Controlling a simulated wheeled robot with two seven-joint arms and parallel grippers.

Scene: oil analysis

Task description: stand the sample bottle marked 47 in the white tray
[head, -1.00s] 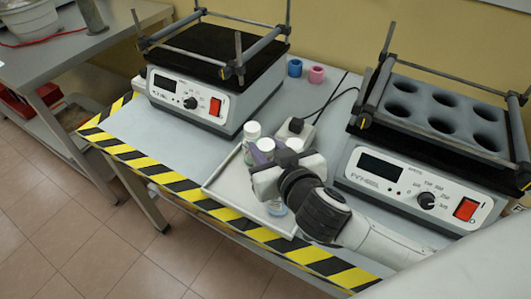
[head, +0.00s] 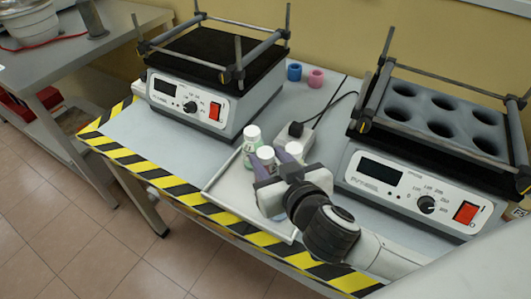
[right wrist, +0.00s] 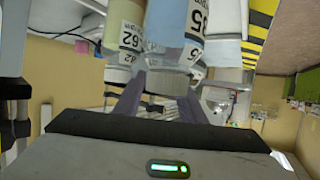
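Several white-capped sample bottles stand close together at the back of the white tray (head: 226,206). In the head view they are a rear-left bottle (head: 252,143), a front one whose cap (head: 265,153) shows, and one at the right whose cap (head: 293,148) shows. My right gripper (head: 272,166) is at the bottles, its two purple fingers apart. In the right wrist view, a bottle marked 35 (right wrist: 176,45) is just beyond the spread fingers, with a bottle marked 62 (right wrist: 125,38) beside it. I cannot read a 47. My left gripper is out of view.
A shaker with a flat black top (head: 190,95) stands behind left; one with a holed rack (head: 390,185) stands right of the tray. A power strip with a cable (head: 300,133) lies behind the bottles.

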